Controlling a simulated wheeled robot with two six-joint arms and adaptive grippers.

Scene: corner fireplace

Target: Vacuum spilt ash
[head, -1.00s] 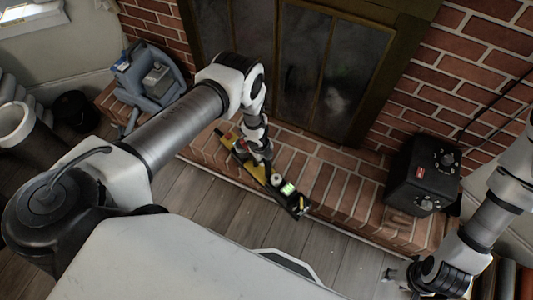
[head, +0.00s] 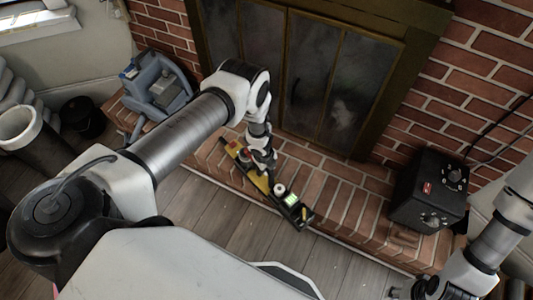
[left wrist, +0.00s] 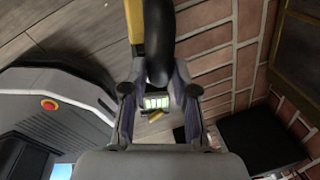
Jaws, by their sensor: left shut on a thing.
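My left gripper (head: 268,172) is shut on the black handle (left wrist: 160,50) of a long yellow-and-black carrier (head: 262,184). The carrier holds a red item, a pale roll and a green-and-white striped item (left wrist: 156,102). It lies across the front edge of the brick hearth in the head view; I cannot tell whether it rests there or hangs above. A blue-grey machine (head: 160,88), perhaps the vacuum, stands at the hearth's left end. My right gripper (head: 408,289) is small and partly cut off at the bottom right. I cannot make out the ash clearly.
A black box with knobs (head: 430,190) stands on the right of the brick hearth (head: 345,190). Glass fireplace doors (head: 310,75) are behind. A black bucket (head: 82,117) and a wide pipe (head: 25,130) are at left. The plank floor (head: 225,215) in front is mostly clear.

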